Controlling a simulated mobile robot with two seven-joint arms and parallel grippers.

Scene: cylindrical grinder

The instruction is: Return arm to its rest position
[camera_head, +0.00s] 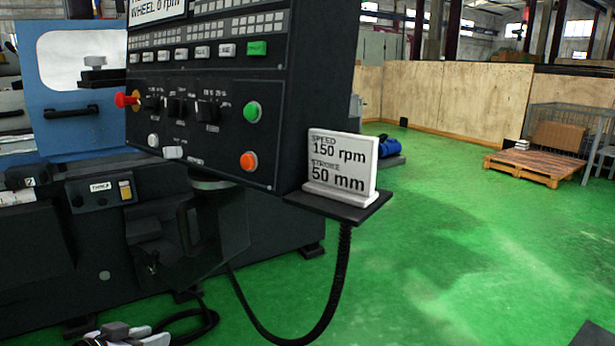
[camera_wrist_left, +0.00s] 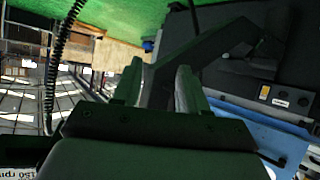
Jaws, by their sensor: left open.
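My left gripper (camera_head: 125,336) shows only in part at the bottom left edge of the head view, low in front of the grinder (camera_head: 60,240). In the left wrist view its two fingers (camera_wrist_left: 158,78) stand apart with nothing between them. The gripper is open and empty, and apart from the machine. Most of my left arm is outside the head view. My right gripper is in neither view.
The control panel (camera_head: 205,90) hangs at the upper left. A sign (camera_head: 342,165) stands on a small shelf at its side. A black cable (camera_head: 341,270) loops below. Green floor (camera_head: 450,250) is clear to the right, with a pallet (camera_head: 530,166) farther back.

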